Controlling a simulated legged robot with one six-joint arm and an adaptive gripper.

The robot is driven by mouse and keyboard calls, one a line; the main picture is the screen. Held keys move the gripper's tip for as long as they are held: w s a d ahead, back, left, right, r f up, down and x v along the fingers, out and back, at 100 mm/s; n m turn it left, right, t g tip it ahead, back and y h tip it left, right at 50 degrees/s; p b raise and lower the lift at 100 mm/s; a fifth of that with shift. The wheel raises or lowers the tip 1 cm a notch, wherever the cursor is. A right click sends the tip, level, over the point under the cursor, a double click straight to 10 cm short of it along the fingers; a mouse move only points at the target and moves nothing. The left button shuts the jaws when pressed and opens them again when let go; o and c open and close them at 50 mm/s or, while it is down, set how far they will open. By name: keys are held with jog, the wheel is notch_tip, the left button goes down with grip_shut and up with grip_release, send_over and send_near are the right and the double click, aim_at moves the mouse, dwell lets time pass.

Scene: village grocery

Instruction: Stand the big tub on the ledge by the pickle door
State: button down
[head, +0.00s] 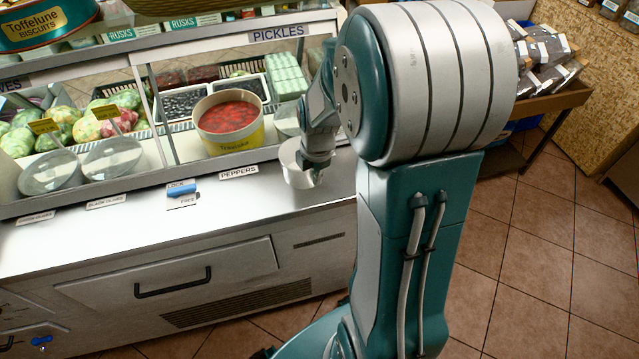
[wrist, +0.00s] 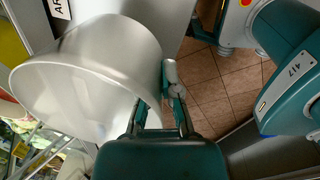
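A pale, plain tub (head: 297,170) is at the right end of the white ledge (head: 110,225), just right of the PEPPERS label. In the wrist view the tub (wrist: 95,70) fills the left side, its wide mouth tilted in the picture. My gripper (head: 318,160) comes down onto its right side. In the wrist view my gripper's fingers (wrist: 158,103) close on the tub's rim. I cannot tell whether the tub's base touches the ledge. The PICKLES sign (head: 278,33) is above the glass front; my arm hides the case's right end.
A cream tub of red peppers (head: 229,122) stands behind the PEPPERS label (head: 239,172). A blue LOCK piece (head: 182,188) and a card lie on the ledge further left. Glass bowls (head: 112,157) stand along the left. Tiled floor (head: 540,220) is open at right.

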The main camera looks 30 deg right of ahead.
aim_at(318, 195)
jog(key=shift+w+d+f, duration=0.2)
jog(key=shift+d+f, duration=0.05)
jog(key=shift+f, duration=0.45)
notch_tip(318, 195, down, 2)
jog(key=shift+d+f, duration=0.1)
jog(key=shift+f, duration=0.15)
jog(key=shift+d+f, duration=0.3)
jog(key=shift+f, duration=0.1)
jog(key=c, duration=0.8)
grip_release()
jog(key=shift+a, duration=0.15)
